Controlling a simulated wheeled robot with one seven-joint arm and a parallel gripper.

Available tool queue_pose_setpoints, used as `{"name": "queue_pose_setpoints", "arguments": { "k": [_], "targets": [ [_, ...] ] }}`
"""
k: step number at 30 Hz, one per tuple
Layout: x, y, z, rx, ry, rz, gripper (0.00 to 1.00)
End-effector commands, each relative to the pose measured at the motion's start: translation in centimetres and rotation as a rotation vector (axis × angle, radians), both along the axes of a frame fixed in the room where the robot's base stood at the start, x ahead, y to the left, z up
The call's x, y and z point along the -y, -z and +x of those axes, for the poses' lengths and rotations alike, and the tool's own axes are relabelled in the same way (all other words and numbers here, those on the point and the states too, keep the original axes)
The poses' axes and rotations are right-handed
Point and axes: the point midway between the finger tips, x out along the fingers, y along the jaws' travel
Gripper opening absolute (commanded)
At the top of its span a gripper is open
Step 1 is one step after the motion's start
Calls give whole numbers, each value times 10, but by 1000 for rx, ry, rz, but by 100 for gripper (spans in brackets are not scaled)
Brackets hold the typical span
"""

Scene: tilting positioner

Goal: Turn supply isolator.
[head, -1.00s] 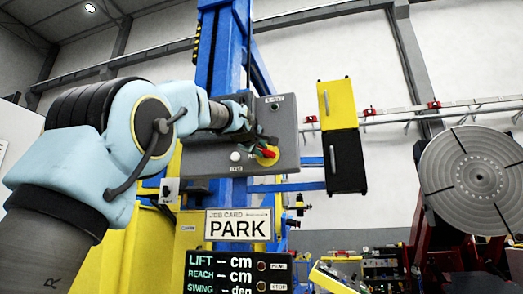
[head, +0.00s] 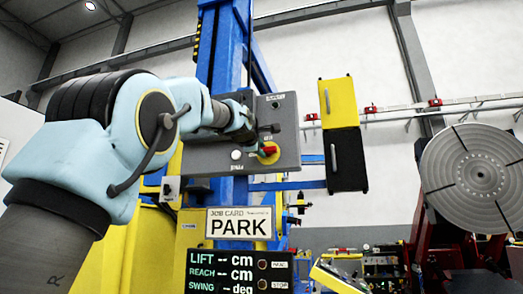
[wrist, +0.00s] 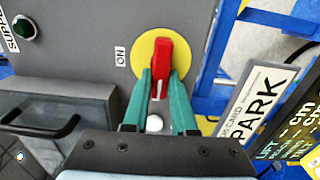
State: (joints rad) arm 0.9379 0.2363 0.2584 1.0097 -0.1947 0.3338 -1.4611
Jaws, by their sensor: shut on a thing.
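The supply isolator's red handle (wrist: 160,66) sits on a yellow disc (wrist: 140,57) on a grey control panel. In the wrist view the handle stands nearly upright, with the ON label (wrist: 120,56) to the left of the disc. In the head view the red handle (head: 270,150) lies roughly level across its yellow disc. My gripper (wrist: 160,75) has its two teal fingers on either side of the handle's lower end and is shut on it. The fingers hide part of the disc. In the head view the fingers are small and hard to make out.
A green lamp (wrist: 23,28) beside a SUPPLY label and a white button (wrist: 154,123) are on the same panel. A grey block with a black pull handle (wrist: 45,127) is close by. The PARK card (head: 239,224) hangs below the panel. A round slotted table (head: 475,170) stands at right.

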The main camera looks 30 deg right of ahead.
Motion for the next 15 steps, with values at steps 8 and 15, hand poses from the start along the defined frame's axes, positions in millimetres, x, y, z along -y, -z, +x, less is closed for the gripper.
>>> {"name": "queue_pose_setpoints", "arguments": {
  "k": [8, 15],
  "targets": [
    [0, 1, 0, -4, 0, -1, 0],
    [0, 1, 0, -3, 0, 0, 49]
  ]
}}
